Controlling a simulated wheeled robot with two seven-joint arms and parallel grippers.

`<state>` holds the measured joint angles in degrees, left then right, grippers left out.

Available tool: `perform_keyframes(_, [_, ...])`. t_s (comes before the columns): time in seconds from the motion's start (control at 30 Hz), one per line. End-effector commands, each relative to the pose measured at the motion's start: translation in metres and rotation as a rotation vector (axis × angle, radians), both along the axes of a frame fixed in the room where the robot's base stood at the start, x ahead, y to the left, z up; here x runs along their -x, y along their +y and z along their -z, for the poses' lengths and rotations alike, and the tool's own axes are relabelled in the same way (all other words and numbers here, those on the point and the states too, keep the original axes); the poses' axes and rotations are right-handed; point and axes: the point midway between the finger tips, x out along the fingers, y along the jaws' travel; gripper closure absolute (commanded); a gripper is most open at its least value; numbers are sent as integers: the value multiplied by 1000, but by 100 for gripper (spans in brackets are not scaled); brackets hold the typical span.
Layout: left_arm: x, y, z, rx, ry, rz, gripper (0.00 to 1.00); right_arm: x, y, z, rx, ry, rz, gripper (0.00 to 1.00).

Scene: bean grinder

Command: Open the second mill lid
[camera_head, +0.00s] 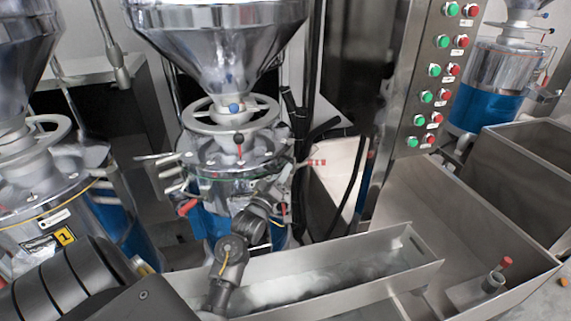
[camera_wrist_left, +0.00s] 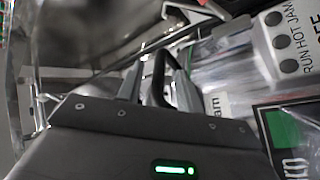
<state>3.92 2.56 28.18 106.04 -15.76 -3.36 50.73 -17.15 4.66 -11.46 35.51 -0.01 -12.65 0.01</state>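The second mill stands at the middle left in the head view, with a blue body (camera_head: 208,226), a round metal lid (camera_head: 215,168) and a steel hopper (camera_head: 220,45) above. The lid looks closed. My left arm comes in from the lower left, and my left gripper (camera_head: 272,188) is at the front right side of this mill, just below the lid's edge. The fingertips are hard to make out there. In the left wrist view, the two grey fingers of my left gripper (camera_wrist_left: 158,82) stand apart, with a dark curved bar (camera_wrist_left: 160,66) between them; contact is unclear. My right gripper is out of view.
A mill marked 1 (camera_head: 65,237) stands at the far left. A long metal trough (camera_head: 415,250) lies in front of the second mill. A button panel (camera_head: 425,90) rises to the right, with another mill (camera_head: 500,65) behind it. Black cables (camera_head: 300,115) hang beside the second mill.

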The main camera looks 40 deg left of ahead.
Motion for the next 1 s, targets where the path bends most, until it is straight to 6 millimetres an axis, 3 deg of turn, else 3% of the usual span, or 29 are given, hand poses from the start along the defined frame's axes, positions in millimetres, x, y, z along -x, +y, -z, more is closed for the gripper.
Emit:
perform_keyframes(0.2, [-22, 5, -8, -1, -1, -1, 64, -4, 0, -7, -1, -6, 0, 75])
perform_keyframes(0.57, [-27, 7, -8, -1, 0, -2, 64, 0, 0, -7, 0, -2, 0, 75])
perform_keyframes(0.83, [-27, 7, -8, -1, -1, -2, 98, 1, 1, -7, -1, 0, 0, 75])
perform_keyframes(1.0, [-26, 7, -8, -1, -1, -2, 100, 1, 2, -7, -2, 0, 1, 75])
